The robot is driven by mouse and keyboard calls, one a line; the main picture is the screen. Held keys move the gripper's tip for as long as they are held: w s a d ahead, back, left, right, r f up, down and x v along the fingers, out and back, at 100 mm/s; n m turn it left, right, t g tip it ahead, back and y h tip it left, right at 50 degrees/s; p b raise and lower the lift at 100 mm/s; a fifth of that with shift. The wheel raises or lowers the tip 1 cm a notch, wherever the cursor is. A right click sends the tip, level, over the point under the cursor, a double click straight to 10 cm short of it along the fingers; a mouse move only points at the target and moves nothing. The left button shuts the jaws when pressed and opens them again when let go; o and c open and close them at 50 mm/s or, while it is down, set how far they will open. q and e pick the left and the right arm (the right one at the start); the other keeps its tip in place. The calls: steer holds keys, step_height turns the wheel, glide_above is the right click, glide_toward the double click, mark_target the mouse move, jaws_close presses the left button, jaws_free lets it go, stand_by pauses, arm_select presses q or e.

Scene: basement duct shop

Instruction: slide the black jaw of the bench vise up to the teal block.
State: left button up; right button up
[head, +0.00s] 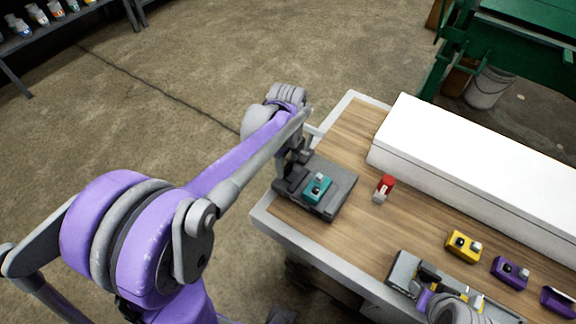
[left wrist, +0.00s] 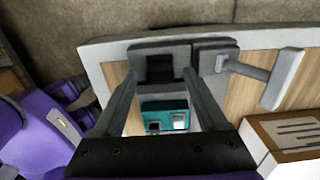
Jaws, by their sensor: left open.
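The bench vise (head: 335,197) is a dark grey body at the near left corner of the bench. The teal block (head: 317,187) sits on it; it also shows in the left wrist view (left wrist: 163,108), partly hidden by my gripper. The black jaw (left wrist: 158,67) lies beyond the block in that view, with a gap between them. My left gripper (left wrist: 160,82) is open, its two fingers on either side of the black jaw; contact cannot be told. In the head view the left gripper (head: 297,160) is over the vise's far-left side.
A T-shaped grey handle (left wrist: 262,75) stands right of the jaw. A red and grey piece (head: 383,188) lies right of the vise. A long white box (head: 470,155) runs along the bench's back. Yellow (head: 463,246) and purple (head: 510,271) blocks lie at the right.

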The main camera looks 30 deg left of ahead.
arm_select(q)
steer(key=shift+f, duration=1)
steer(key=shift+c, duration=0.2)
jaws_close()
steer(key=shift+d, duration=0.1)
stand_by(0.5)
